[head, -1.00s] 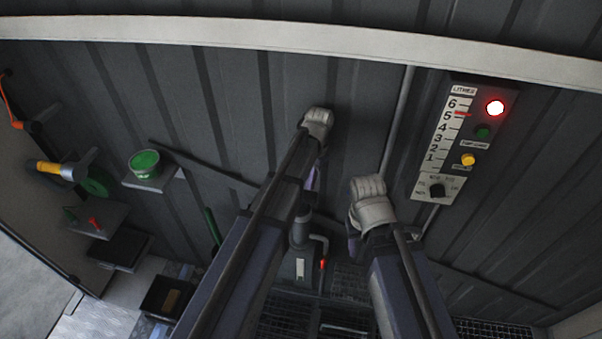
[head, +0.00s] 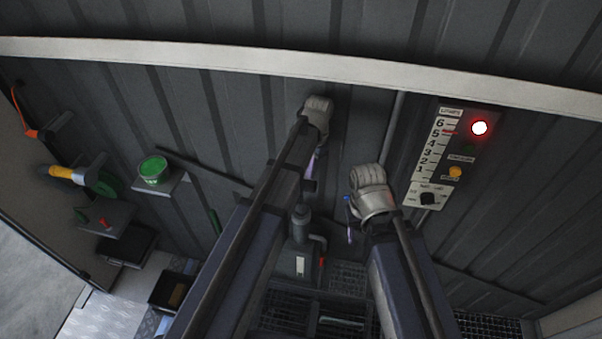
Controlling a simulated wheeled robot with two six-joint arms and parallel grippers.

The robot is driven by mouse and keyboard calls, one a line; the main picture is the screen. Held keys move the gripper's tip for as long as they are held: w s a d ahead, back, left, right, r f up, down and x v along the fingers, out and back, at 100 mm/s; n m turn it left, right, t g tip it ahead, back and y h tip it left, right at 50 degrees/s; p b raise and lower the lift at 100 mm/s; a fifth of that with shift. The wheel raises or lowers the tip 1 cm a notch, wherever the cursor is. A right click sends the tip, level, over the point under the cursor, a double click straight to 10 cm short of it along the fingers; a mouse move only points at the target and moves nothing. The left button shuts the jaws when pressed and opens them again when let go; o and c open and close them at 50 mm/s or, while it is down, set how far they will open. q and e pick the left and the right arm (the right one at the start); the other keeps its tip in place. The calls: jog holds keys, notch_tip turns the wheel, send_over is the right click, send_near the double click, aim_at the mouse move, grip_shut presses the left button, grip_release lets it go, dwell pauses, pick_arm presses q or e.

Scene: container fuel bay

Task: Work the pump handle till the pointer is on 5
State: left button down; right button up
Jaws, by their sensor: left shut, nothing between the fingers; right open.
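The level gauge (head: 433,150) is a white scale on the wall at the right, numbered up to 6. Its red pointer (head: 450,132) stands at about the 5 mark. The grey pump (head: 300,225) stands low in the middle, partly hidden by my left arm. I cannot clearly make out its handle; a green rod (head: 214,221) shows left of my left arm. My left gripper (head: 312,166) is shut and empty, above the pump near the wall. My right gripper (head: 349,218) is open and empty, right of the pump and left of the gauge.
A red lamp (head: 479,128) glows beside the gauge, above a yellow button (head: 455,172) and a black knob (head: 428,198). At the left, wall shelves hold a green tin (head: 154,170) and a yellow-handled tool (head: 65,175). A grating (head: 345,280) lies below the pump.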

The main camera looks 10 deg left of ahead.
pick_arm(q)
jog(key=shift+r+p, duration=0.5)
jog(key=shift+r, duration=0.4)
pick_arm(e)
jog(key=shift+r, duration=0.9)
jog(key=shift+c, duration=0.2)
